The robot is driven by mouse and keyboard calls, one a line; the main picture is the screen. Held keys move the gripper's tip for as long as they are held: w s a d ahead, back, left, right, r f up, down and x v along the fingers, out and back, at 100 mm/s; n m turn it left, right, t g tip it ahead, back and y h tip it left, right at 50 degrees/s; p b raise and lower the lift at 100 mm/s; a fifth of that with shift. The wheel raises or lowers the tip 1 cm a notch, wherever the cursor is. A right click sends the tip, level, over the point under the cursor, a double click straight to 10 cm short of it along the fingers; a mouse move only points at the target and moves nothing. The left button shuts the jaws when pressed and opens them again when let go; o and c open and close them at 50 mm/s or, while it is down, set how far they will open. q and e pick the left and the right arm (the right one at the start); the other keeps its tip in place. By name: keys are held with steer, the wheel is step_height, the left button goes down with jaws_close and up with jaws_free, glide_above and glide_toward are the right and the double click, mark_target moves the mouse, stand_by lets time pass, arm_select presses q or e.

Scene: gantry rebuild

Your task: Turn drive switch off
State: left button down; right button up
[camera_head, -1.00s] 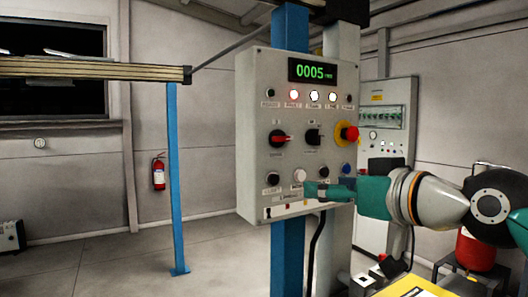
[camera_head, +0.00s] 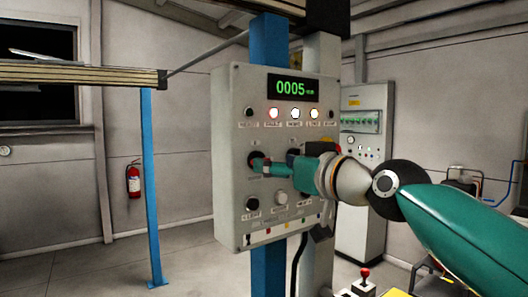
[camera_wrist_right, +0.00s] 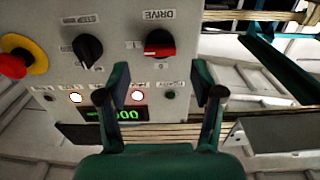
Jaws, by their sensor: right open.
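The drive switch (camera_wrist_right: 160,43) is a red-handled rotary knob on a dark round base. In the wrist view its DRIVE label appears upside down. In the head view the drive switch (camera_head: 253,158) is at the left of the panel's middle row, partly hidden by my gripper. My right gripper (camera_head: 260,167) is at the panel face by this knob. In the wrist view its two fingers (camera_wrist_right: 160,78) are open and apart, with the knob ahead, between and beyond the tips. I cannot tell whether they touch it. My left gripper is not in view.
The grey control panel (camera_head: 229,190) also carries a green 0005 display (camera_head: 296,88), lit lamps (camera_head: 295,113), a black STEP selector (camera_wrist_right: 88,47) and a red emergency stop on yellow (camera_wrist_right: 14,66). A blue post (camera_head: 268,270) stands behind the panel.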

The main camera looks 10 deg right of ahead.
steer(key=shift+p+x, duration=0.65)
steer(key=shift+x, duration=1.75)
steer(key=c, duration=1.2)
steer(key=shift+o, duration=0.2)
